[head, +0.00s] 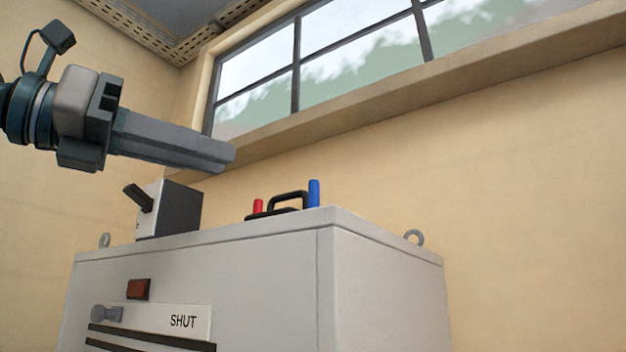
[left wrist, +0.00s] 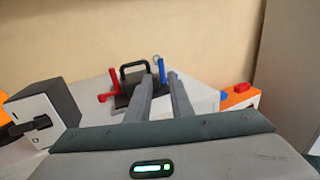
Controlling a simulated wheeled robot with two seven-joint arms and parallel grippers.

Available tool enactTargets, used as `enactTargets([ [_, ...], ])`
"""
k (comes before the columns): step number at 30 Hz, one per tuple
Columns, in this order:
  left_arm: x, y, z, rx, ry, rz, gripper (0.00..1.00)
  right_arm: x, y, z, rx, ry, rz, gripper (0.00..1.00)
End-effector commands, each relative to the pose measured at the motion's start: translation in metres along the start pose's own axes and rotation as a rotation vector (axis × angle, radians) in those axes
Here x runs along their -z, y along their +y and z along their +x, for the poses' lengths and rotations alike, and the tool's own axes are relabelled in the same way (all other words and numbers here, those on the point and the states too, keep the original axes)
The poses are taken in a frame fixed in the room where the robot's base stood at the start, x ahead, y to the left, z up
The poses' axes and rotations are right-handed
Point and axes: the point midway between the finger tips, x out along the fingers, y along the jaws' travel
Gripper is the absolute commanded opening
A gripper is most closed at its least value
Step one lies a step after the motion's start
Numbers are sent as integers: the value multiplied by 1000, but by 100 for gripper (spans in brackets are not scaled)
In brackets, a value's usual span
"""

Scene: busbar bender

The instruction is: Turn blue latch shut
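The blue latch (head: 314,193) stands upright on top of the grey cabinet, at the right end of a black handled plate (head: 272,214). In the left wrist view the blue latch (left wrist: 161,68) shows just beyond the fingertips, partly hidden by them. A red latch (head: 257,206) stands at the plate's other end; it also shows in the left wrist view (left wrist: 114,82). My left gripper (head: 226,155) is above the cabinet, up and left of the plate, apart from the latch. In the left wrist view a gap shows between its fingers (left wrist: 161,77), with nothing held. My right gripper is not in view.
A box with a black lever (head: 168,210) stands on the cabinet top (head: 325,215), left of the plate. The cabinet front has a label reading SHUT (head: 183,321) and a red button (head: 138,289). Lifting rings stand near the top edges. A wall and window are behind.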

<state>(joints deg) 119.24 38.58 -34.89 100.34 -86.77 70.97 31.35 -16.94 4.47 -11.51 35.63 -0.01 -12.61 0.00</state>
Motion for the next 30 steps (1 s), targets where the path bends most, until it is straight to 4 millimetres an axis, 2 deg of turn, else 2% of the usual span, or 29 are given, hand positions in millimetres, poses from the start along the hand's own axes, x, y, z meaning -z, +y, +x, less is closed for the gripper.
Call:
enactTargets([
  [5,-2,0,26,2,3,-1,20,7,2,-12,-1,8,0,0],
  [15,-4,-1,87,3,2,-1,20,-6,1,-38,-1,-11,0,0],
  [21,-3,0,122,2,2,-1,20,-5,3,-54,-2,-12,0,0],
  [27,-2,0,147,2,2,-2,20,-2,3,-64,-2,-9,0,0],
  [30,-1,0,154,1,0,-1,20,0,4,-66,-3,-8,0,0],
])
